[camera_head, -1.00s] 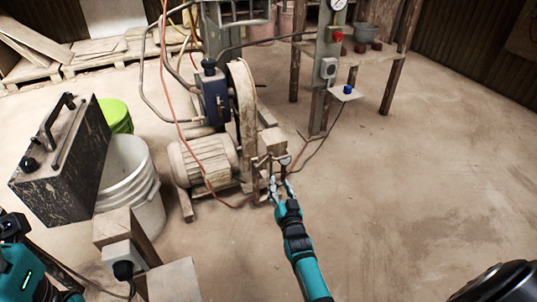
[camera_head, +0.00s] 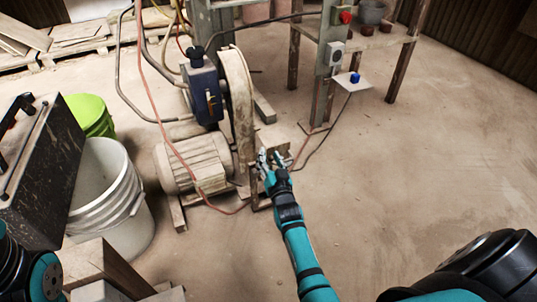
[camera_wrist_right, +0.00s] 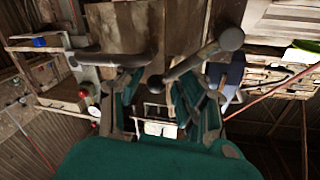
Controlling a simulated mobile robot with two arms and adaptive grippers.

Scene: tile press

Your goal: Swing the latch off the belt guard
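The beige belt guard (camera_head: 241,105) stands upright beside the motor. My right gripper (camera_head: 268,158) is at its lower right side, against a small block and metal parts. In the right wrist view, my right gripper (camera_wrist_right: 158,88) has its two fingers spread apart. A grey metal rod with a round end (camera_wrist_right: 205,55) crosses just beyond the fingertips, and another bar (camera_wrist_right: 110,56) lies to its left. These look like latch parts, but I cannot tell whether they touch the fingers. In the head view the gripper mostly hides the latch. My left gripper is not in view.
The motor (camera_head: 196,162) and blue pump unit (camera_head: 204,92) stand left of the guard, with a loose orange cable (camera_head: 165,130). A white bucket (camera_head: 112,200) and green bucket (camera_head: 90,115) are at left. The floor to the right is clear.

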